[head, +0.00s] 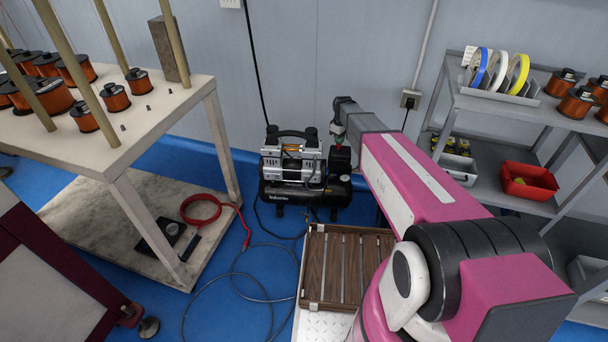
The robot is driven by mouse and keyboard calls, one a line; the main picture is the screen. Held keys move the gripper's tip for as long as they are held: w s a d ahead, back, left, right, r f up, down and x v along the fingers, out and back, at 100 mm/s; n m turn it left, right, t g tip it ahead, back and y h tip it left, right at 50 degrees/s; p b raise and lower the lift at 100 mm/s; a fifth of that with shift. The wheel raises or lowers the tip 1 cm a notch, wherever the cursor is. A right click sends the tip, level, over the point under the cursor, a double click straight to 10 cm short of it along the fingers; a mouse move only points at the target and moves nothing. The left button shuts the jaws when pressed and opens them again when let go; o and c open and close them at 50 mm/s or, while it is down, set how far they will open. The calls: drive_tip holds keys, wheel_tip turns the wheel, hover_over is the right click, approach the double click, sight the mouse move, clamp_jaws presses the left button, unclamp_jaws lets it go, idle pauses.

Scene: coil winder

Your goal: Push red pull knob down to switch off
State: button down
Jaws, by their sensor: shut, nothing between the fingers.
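An air compressor (292,194) with a black tank and silver motor heads stands on the blue floor against the wall. A black box (341,158) sits at its right side. A small red spot, which looks like the red pull knob (338,139), shows just above this box. My gripper (338,131) is shut and empty, its tip pointing down right at the knob. I cannot tell whether they touch. The knob is mostly hidden and too small to tell if it is up or down. My pink and grey arm reaches in from the lower right.
A workbench (135,150) with copper coils and posts stands at left. A shelf (520,110) with tape rolls and a red bin (529,181) stands at right. A slatted wooden top (345,265) lies in front.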

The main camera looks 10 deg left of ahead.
drive_tip(key=shift+f, duration=0.5)
idle(0.3)
drive_tip(key=shift+r, duration=3.05)
drive_tip(key=s+d+r+m, duration=0.1)
drive_tip(key=s+d+m, duration=0.4)
drive_tip(key=s, duration=0.9)
drive_tip(key=s+d+r+m, duration=0.1)
drive_tip(key=s+d+m, duration=0.5)
drive_tip(key=s+d, duration=0.4)
drive_tip(key=s, duration=0.4)
drive_tip(key=shift+d+r, duration=0.15)
drive_tip(key=shift+r, duration=0.25)
